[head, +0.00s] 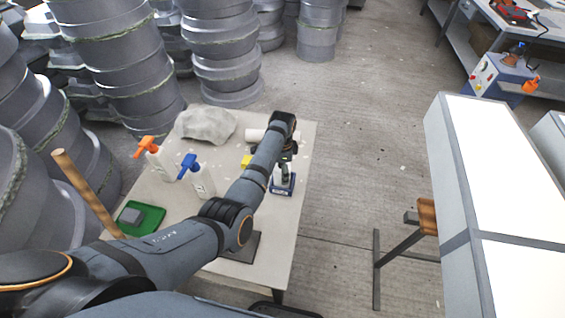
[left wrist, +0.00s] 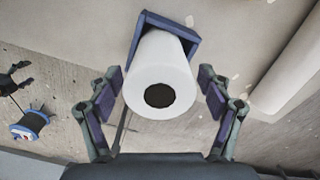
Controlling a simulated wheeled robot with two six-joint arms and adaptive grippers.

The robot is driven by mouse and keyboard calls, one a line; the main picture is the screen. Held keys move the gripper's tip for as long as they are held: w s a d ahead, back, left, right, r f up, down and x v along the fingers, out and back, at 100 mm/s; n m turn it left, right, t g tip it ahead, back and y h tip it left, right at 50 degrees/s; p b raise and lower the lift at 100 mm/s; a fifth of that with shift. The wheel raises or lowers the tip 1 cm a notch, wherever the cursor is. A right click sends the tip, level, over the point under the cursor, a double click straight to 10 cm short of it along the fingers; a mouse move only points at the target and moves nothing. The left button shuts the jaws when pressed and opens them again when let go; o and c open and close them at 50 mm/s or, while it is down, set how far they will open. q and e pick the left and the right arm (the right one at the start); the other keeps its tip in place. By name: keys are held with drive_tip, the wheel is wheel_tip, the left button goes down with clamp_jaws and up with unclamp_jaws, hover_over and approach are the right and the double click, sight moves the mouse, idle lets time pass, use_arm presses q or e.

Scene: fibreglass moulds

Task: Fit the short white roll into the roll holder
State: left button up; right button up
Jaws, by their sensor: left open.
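The short white roll (left wrist: 160,83) shows end-on in the left wrist view, with a dark hole in its core. The blue roll holder (left wrist: 150,20) frames its far end, and I cannot tell how deep the roll sits in it. My left gripper (left wrist: 163,92) is open, with one finger on each side of the roll and visible gaps to it. In the head view, the holder (head: 283,188) stands on the table just below my left gripper (head: 285,150). The arm partly hides the roll there. My right gripper cannot be made out.
A longer white roll (head: 257,135) lies behind the arm on the table (head: 282,231). A grey lump (head: 205,124), two spray bottles (head: 200,179) and a green tray (head: 153,213) are to the left. Stacked grey moulds (head: 222,55) stand behind.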

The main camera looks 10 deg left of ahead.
use_arm(q)
wheel_tip(320, 180, up, 11)
drive_tip(key=shift+f+b, duration=0.2)
drive_tip(key=shift+b, duration=0.1)
drive_tip(key=shift+r, duration=0.35)
